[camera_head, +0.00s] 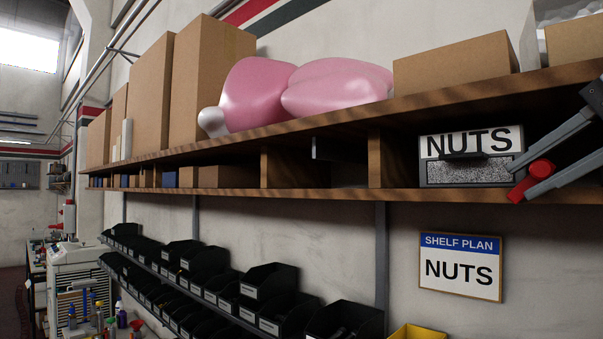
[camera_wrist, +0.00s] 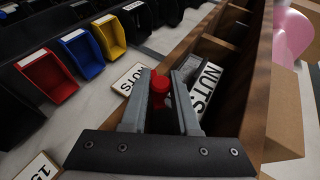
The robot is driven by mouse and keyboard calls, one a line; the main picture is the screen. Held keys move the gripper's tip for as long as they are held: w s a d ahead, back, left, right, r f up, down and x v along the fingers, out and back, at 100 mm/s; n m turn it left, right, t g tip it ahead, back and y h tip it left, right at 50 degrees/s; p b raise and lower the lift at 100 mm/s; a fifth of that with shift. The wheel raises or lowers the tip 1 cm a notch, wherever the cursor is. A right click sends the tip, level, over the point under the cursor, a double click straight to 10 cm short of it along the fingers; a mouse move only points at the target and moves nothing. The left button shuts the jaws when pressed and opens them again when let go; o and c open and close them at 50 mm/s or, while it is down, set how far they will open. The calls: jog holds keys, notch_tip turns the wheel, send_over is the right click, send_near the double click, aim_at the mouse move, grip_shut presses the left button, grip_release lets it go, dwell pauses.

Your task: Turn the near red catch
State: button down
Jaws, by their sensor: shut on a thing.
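The red catch (camera_head: 540,170) is at the lower right of the box labelled NUTS (camera_head: 470,143), at the shelf's front edge. It also shows in the wrist view (camera_wrist: 159,86) as a round red knob with a short arm. My gripper (camera_head: 525,174) comes in from the right, with one grey finger above and one below the catch. In the wrist view my gripper (camera_wrist: 161,77) has the catch between its fingers and is shut on it. The fingers hide part of the catch and of the box's right end.
The wooden shelf (camera_head: 320,194) has dividers and cardboard boxes, with pink bags (camera_head: 335,88) on top. A SHELF PLAN sign reading NUTS (camera_head: 460,268) hangs below. Black bins (camera_head: 270,290) line the wall lower down. Red, blue and yellow bins (camera_wrist: 45,78) show in the wrist view.

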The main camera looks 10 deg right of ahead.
jog(key=c, duration=0.7)
grip_release()
jog(key=shift+o, duration=0.2)
jog(key=v, duration=1.2)
